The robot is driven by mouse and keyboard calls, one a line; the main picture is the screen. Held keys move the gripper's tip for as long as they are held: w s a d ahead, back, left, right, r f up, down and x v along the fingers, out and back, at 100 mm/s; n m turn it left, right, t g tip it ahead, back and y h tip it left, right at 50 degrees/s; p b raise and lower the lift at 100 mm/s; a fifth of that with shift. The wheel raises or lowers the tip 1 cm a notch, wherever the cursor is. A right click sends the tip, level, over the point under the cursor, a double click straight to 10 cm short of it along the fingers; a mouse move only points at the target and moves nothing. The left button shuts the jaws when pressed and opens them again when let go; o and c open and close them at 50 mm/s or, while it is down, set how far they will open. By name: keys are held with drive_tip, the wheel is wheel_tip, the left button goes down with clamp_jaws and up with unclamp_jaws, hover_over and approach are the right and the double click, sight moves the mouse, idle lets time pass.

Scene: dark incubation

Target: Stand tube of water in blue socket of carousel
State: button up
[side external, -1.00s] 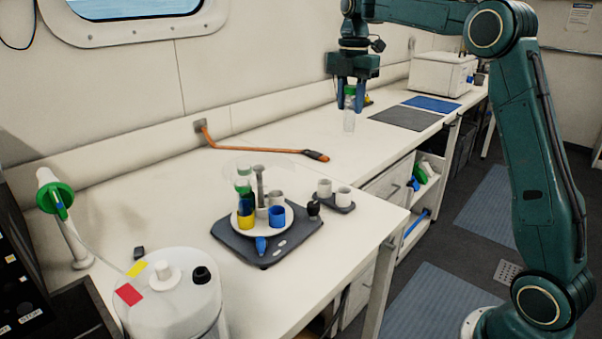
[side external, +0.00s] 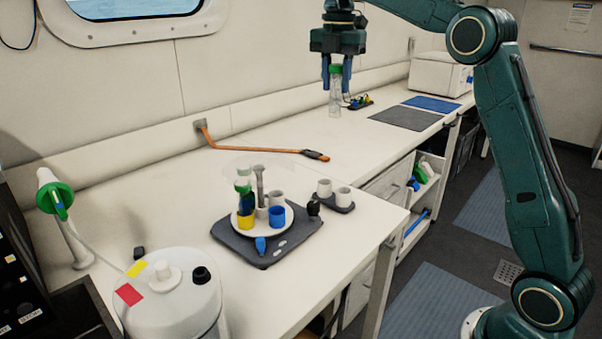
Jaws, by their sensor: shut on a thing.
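My gripper (side external: 336,76) is shut on a clear tube with a green cap (side external: 335,100), near its cap. The tube hangs upright above the back part of the bench. The carousel (side external: 290,222) stands on a dark grey base (side external: 288,254) in the middle of the near bench, to the left of and nearer than my gripper. Its blue socket (side external: 277,217) is at the front right and looks empty. A white socket (side external: 276,198) is behind the blue one. The tube's contents are too small to tell.
A white drum (side external: 172,300) stands front left. Grey (side external: 405,118) and blue (side external: 431,103) mats lie far right.

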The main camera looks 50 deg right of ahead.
drive_tip(key=w+a+n, duration=0.3)
drive_tip(key=a+n, duration=0.5)
drive_tip(key=a, duration=0.8)
drive_tip(key=f, duration=1.5)
drive_tip(key=shift+w+f, duration=0.2)
drive_tip(key=shift+f, duration=0.05)
drive_tip(key=shift+f, duration=0.15)
drive_tip(key=shift+f, duration=1.3)
drive_tip(key=shift+f, duration=2.4)
idle(0.8)
